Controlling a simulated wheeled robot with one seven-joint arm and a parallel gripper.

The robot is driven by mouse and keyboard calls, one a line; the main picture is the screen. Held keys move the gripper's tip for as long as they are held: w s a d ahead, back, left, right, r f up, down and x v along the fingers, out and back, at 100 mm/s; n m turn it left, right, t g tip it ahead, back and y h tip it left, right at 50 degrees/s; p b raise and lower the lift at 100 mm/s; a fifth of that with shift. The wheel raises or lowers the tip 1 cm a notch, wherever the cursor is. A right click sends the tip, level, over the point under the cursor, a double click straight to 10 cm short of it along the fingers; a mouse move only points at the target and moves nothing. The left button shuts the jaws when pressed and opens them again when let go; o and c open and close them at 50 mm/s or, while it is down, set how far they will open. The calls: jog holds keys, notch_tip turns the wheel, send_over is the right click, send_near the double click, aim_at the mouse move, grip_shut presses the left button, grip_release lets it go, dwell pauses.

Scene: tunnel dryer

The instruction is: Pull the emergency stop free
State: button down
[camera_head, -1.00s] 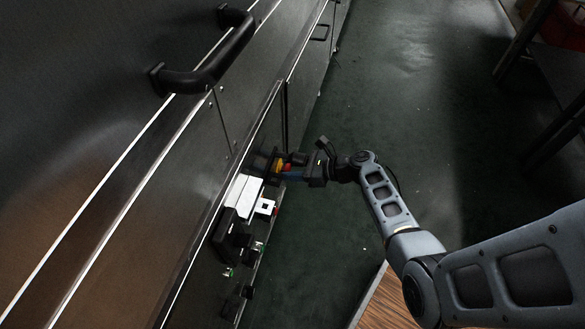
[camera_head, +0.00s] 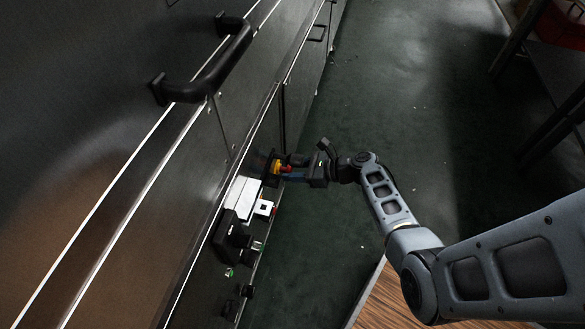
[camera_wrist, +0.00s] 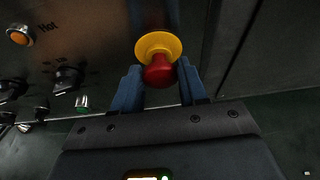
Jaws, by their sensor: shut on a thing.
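The emergency stop (camera_wrist: 159,72) is a red mushroom button on a yellow round collar, set on the dark machine panel. It also shows small in the head view (camera_head: 285,169), at the far end of the control panel. My gripper (camera_wrist: 158,88) has its two blue fingers on either side of the red head, shut on it. In the head view my gripper (camera_head: 291,175) reaches the button from the right. The fingers partly hide the button there. The yellow collar shows beyond the red head in the wrist view.
A white box (camera_head: 241,199) juts from the panel. Dark floor (camera_head: 400,100) lies clear to the right.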

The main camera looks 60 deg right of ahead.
jog(key=c, duration=0.6)
grip_release()
jog(key=shift+s, duration=0.15)
jog(key=shift+p+v, duration=1.35)
jog(key=shift+v, duration=2.6)
jog(key=shift+f, duration=0.1)
